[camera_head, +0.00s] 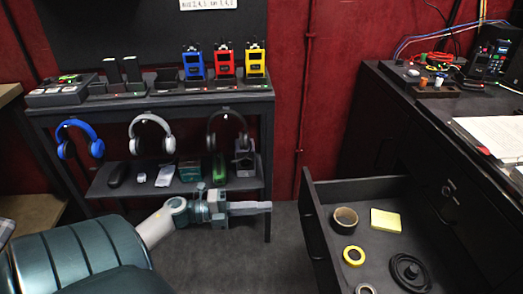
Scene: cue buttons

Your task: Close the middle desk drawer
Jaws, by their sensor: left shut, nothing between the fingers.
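The desk drawer (318,235) is pulled well out from the dark desk (435,135) at the right, its inside facing up to me. I cannot tell from this view whether it is the middle one. In it lie a tape roll (345,218), a yellow note pad (385,221), a yellow ring (353,256) and a coiled black cable (408,270). My left gripper (268,206) is shut and empty, pointing right. In the picture it is left of the drawer front, apart from it. My right gripper is out of view.
A dark shelf unit (150,107) stands behind my left arm, with radios on top and blue, white and black headphones hanging. A green chair (80,255) fills the lower left. Grey floor (280,262) is free between chair and drawer. Papers (495,138) lie on the desk.

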